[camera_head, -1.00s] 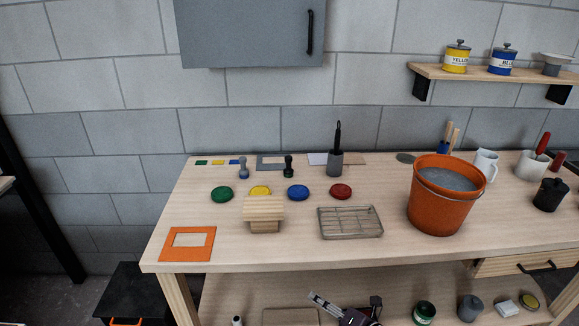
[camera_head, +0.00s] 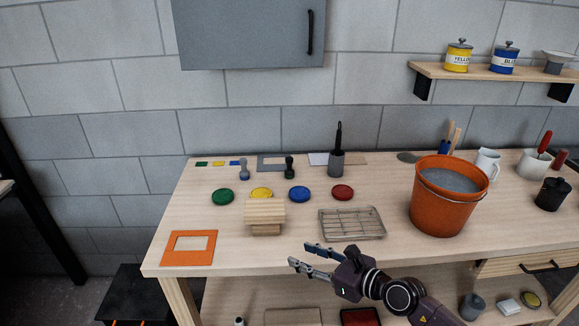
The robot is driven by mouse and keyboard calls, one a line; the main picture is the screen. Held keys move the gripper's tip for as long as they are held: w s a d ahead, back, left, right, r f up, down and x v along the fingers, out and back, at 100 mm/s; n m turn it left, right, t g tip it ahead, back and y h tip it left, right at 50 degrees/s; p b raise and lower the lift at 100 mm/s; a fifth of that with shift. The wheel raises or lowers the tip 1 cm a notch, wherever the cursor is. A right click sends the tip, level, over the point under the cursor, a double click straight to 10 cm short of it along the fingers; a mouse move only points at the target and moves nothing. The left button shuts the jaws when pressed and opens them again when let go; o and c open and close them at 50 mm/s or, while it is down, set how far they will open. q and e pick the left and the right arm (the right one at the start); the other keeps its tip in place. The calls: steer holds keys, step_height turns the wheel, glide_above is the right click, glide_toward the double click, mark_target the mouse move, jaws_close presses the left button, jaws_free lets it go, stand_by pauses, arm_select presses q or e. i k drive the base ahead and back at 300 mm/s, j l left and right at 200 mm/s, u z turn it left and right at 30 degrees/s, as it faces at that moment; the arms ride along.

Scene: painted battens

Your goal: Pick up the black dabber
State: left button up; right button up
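The black dabber (camera_head: 290,167) stands upright near the back of the wooden table, right of a blue-grey dabber (camera_head: 243,170). My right gripper (camera_head: 299,255) is at the table's front edge, in front of the wire rack. Its two fingers point left and are apart, with nothing between them. It is well in front of the black dabber and apart from it. My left gripper is not in view.
Green, yellow, blue and red round pads (camera_head: 342,192) lie in a row before the dabbers. A wooden block (camera_head: 265,212), wire rack (camera_head: 352,224), orange frame (camera_head: 188,248) and orange bucket (camera_head: 440,211) stand further forward. A dark cup (camera_head: 336,166) holds a black tool.

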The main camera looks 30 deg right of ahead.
mark_target(288, 172)
steer(key=i+l, duration=1.1)
steer(key=i, duration=0.1)
